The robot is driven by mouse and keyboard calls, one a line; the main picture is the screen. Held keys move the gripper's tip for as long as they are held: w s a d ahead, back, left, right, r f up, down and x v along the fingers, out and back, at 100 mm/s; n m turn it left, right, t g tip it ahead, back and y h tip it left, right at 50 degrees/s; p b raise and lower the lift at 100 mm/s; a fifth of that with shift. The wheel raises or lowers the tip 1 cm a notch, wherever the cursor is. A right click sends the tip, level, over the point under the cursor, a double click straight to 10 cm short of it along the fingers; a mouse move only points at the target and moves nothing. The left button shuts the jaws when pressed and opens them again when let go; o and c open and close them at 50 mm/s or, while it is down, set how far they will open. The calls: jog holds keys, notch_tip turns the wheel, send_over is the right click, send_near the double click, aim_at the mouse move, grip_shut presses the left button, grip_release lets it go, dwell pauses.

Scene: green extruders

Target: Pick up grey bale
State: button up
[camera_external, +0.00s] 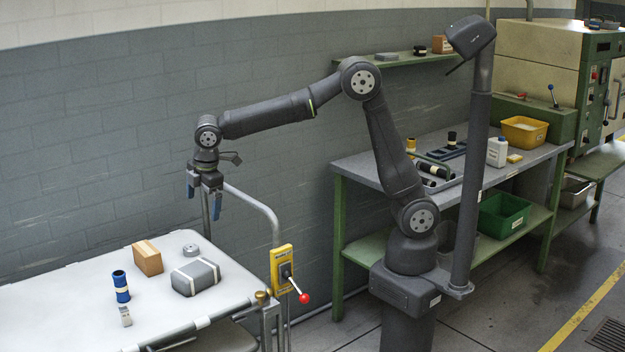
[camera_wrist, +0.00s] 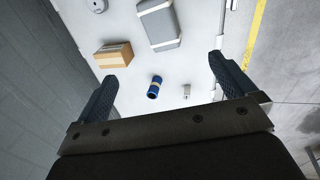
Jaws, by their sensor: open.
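The grey bale (camera_external: 195,277) is a rounded block with pale straps. It lies on the white table at the lower left of the external view. In the wrist view the bale (camera_wrist: 159,25) shows at the top, beyond the fingertips. My gripper (camera_external: 204,204) hangs above the table's back edge with its blue fingers pointing down, well above the bale and apart from it. In the wrist view my gripper (camera_wrist: 162,68) is open with nothing between its fingers.
On the white table (camera_external: 75,292) stand a tan box (camera_external: 148,258), a blue cylinder (camera_external: 121,286), a small whitish block (camera_external: 125,316) and a grey disc (camera_external: 191,250). A bent metal rail (camera_external: 262,207) and a yellow control box (camera_external: 283,270) with a red-knobbed lever stand right of the table.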

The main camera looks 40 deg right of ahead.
jog(key=n+g+h, duration=0.1)
jog(key=g+h, duration=0.1)
send_near(194, 268)
jog(key=f, duration=0.2)
jog(key=d+f, duration=0.1)
jog(key=f, duration=0.1)
jog(key=w+f, duration=0.1)
jog(key=f, duration=0.1)
jog(key=shift+d+f, duration=0.2)
jog(key=shift+d, duration=0.05)
jog(key=shift+s+d+f, duration=0.1)
jog(key=shift+f, duration=1.25)
jog(key=shift+s+d+f, duration=0.1)
jog(key=shift+s+f, duration=0.05)
jog(key=shift+f, duration=1.25)
jog(key=c, duration=1.7)
jog(key=shift+r, duration=0.1)
